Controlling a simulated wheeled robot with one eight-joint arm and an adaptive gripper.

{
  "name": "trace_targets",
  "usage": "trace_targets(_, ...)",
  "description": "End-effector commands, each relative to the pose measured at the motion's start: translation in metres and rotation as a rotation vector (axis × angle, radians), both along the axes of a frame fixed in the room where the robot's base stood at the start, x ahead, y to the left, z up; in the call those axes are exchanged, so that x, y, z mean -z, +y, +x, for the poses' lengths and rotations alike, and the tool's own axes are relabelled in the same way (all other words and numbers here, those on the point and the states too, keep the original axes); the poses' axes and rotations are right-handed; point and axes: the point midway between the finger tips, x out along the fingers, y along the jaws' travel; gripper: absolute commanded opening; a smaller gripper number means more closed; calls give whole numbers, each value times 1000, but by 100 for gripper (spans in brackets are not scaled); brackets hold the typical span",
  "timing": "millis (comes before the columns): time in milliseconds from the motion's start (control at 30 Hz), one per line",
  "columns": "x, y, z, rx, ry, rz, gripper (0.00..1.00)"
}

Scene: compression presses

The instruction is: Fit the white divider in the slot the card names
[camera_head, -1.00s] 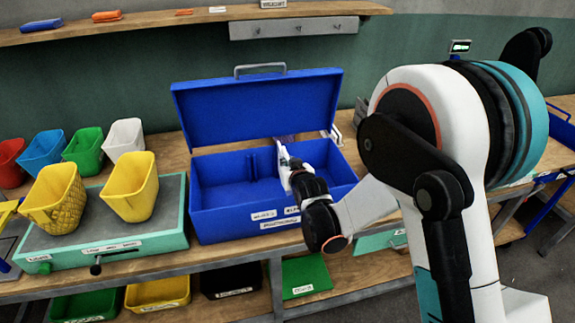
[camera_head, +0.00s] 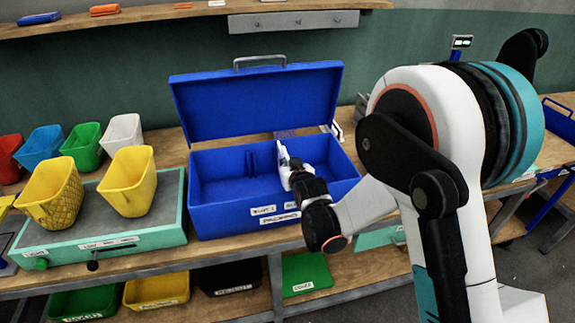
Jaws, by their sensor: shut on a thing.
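The blue toolbox (camera_head: 222,217) stands open on the bench, its lid (camera_head: 256,105) raised at the back. Slot labels (camera_head: 263,210) are on its front wall; small ribs show on the inside back wall. My gripper (camera_head: 293,166) reaches into the right half of the box from the front right. It is shut on a thin, upright white piece (camera_head: 283,158), which looks like the divider. The fingertips and the piece's lower edge are too small to make out, so I cannot tell whether it sits in a slot. No readable card shows.
Yellow bins (camera_head: 128,182) stand on a green-edged press (camera_head: 160,232) left of the toolbox, with a row of coloured bins (camera_head: 83,146) behind. A wooden shelf (camera_head: 180,18) runs above the raised lid.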

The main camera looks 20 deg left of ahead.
Motion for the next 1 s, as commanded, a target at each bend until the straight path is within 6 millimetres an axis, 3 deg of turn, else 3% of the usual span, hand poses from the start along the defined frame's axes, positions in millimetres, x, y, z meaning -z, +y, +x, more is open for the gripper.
trace_targets(800, 19, 0, 0, 0, -1, 1, 0)
trace_targets(933, 18, 0, 0, 0, 0, 0, 31)
trace_targets(1000, 18, 0, 0, 0, 0, 0, 31)
